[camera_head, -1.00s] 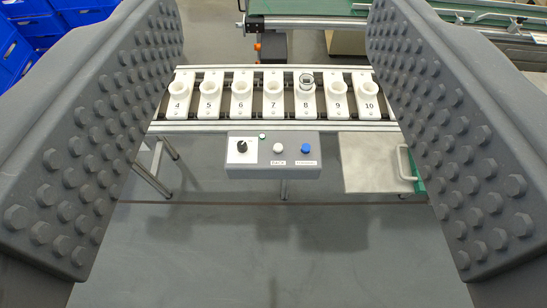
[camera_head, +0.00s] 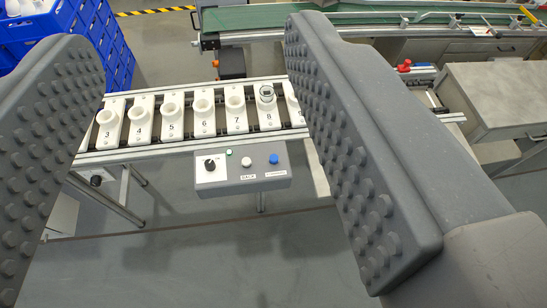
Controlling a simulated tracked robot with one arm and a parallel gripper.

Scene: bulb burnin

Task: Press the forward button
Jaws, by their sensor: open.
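The forward button is most likely the blue button (camera_head: 273,158) at the right of a grey control box (camera_head: 229,183); the small label under it is too blurred to read surely. A white button (camera_head: 246,162) with a label that reads BACK sits to its left. A black knob (camera_head: 210,164) and a small green light (camera_head: 229,152) are further left. My gripper (camera_head: 218,160) is open, with a studded finger at each side of the view. The control box shows between the fingers, some distance beyond them, and nothing is between them.
Behind the box runs a conveyor (camera_head: 190,146) with numbered white holders; holder 8 (camera_head: 267,113) carries a clear glass item. A green-belt conveyor (camera_head: 380,33) lies behind. Blue crates (camera_head: 75,45) stand at the back left, a grey table (camera_head: 500,95) at right. The floor in front is clear.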

